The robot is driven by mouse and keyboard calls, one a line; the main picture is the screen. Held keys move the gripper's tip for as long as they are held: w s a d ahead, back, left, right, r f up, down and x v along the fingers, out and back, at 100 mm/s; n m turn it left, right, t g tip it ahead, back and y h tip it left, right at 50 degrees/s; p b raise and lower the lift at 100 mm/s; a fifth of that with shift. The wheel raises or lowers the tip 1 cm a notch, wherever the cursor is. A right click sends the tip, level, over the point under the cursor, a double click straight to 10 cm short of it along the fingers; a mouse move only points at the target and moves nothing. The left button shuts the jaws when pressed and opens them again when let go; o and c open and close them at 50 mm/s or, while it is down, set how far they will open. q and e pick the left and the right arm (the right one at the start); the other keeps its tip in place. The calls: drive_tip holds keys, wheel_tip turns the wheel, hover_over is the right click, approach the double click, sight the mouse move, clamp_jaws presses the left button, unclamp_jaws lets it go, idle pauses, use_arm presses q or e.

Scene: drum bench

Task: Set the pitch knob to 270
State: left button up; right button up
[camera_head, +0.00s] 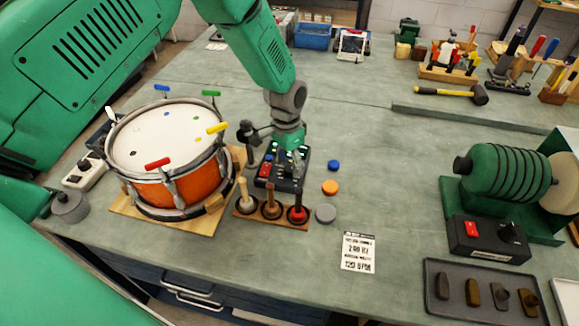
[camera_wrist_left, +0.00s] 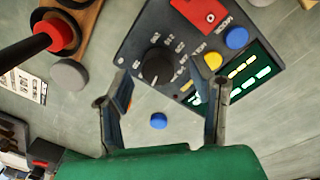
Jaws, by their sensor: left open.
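The black pitch knob (camera_wrist_left: 157,66) sits on a dark control box with a ring of printed numbers around it; a pale mark shows on it, but I cannot tell which number it points at. The control box (camera_head: 263,182) stands right of the drum in the head view, its knob hidden there. My left gripper (camera_head: 288,150) is above the box, pointing down. In the left wrist view its two fingers (camera_wrist_left: 165,98) are spread and empty, apart from the knob, which lies beyond them. My right gripper is not in view.
The orange drum (camera_head: 178,192) stands left on a wooden board. A rack of handled tools (camera_head: 271,222) lies in front of the box. Blue, orange and grey discs (camera_head: 330,187) lie beside it. A printed card (camera_head: 358,252) lies nearer the front edge. A green machine (camera_head: 505,172) stands right.

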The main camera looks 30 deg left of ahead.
sight(288, 166)
use_arm(q)
wheel_tip(288, 166, up, 10)
drive_tip(key=shift+a+r, duration=0.2)
drive_tip(key=shift+a, duration=0.05)
drive_tip(key=shift+w, duration=0.1)
idle(0.4)
